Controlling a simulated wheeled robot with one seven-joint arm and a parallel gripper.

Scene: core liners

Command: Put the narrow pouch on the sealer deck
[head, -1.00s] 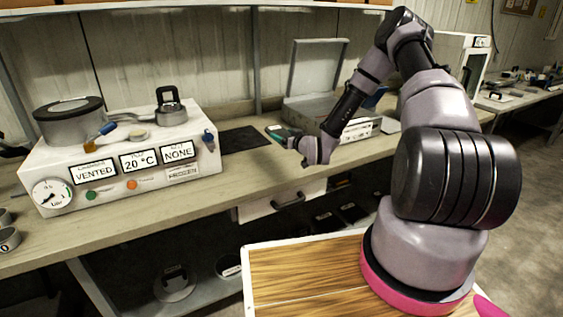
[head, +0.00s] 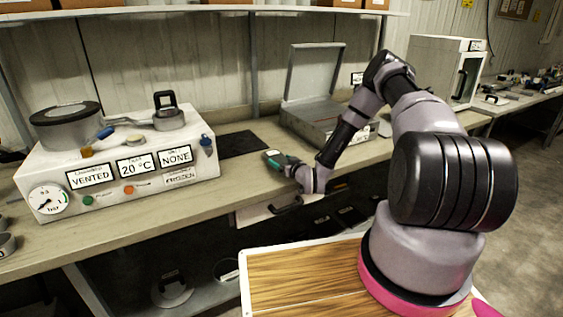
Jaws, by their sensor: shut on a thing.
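My gripper (head: 278,161) is over the front part of the bench, to the right of the dark mat. It is shut on a small, flat, dark piece with a pale edge, which looks like the narrow pouch (head: 269,153). The gripper's green parts and the small size keep its exact shape unclear. A grey metal case with a raised lid (head: 314,72) stands behind and to the right of my gripper and looks like the sealer. My arm hides part of its front and right side. I cannot make out its deck clearly.
A white instrument box (head: 125,160) with a gauge and labels stands at left on the bench. A dark mat (head: 240,144) lies flat beside it. A drawer (head: 258,213) with a dark handle is below my gripper. A white cabinet (head: 440,70) stands at right.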

